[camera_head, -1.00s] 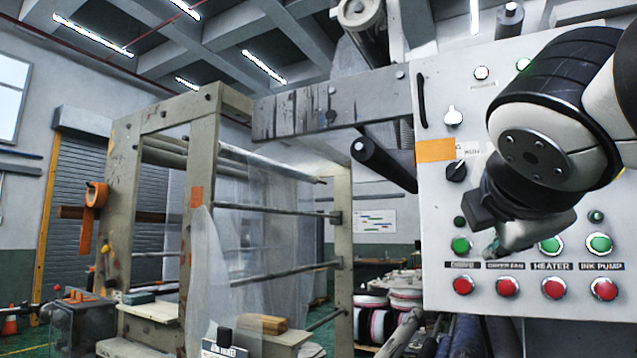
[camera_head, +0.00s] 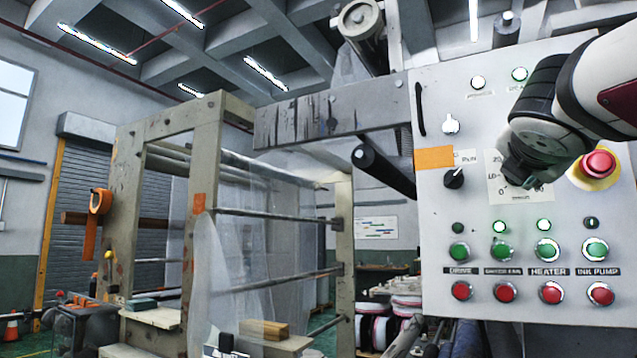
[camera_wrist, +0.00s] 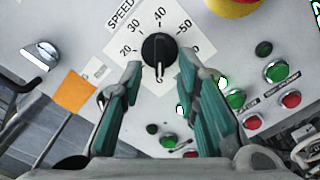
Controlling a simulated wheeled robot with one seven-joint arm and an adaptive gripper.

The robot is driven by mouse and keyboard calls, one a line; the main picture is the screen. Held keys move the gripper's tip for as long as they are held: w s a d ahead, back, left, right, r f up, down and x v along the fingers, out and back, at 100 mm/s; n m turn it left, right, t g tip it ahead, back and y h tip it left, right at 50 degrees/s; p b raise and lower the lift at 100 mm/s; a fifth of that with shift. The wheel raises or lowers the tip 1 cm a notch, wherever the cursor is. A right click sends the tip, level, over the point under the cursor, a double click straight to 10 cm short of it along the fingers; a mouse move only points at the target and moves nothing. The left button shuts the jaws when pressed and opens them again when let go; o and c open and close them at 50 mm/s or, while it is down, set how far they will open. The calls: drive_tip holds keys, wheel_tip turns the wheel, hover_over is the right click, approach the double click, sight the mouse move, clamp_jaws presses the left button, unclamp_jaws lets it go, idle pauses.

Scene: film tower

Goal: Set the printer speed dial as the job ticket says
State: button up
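The speed dial (camera_wrist: 159,50) is a black knob on a white scale plate in the wrist view. A white mark on it points down the picture, toward the 0 end. Readable numbers run from 20 to 50 around its top. My gripper (camera_wrist: 167,70) is open, its teal-padded fingers on either side of the dial's lower part; I cannot tell if they touch it. In the head view my gripper (camera_head: 516,172) is in front of the scale plate (camera_head: 500,192) and hides the dial. I cannot make out a job ticket.
The control panel (camera_head: 435,280) has green and red button rows below the dial. A red emergency stop (camera_head: 598,164) is close right of my gripper. A black selector knob (camera_head: 454,178) and an orange patch (camera_head: 434,157) are to the left. A roller frame (camera_head: 200,200) stands further left.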

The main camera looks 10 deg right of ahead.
drive_tip(key=shift+x, duration=1.55)
clamp_jaws()
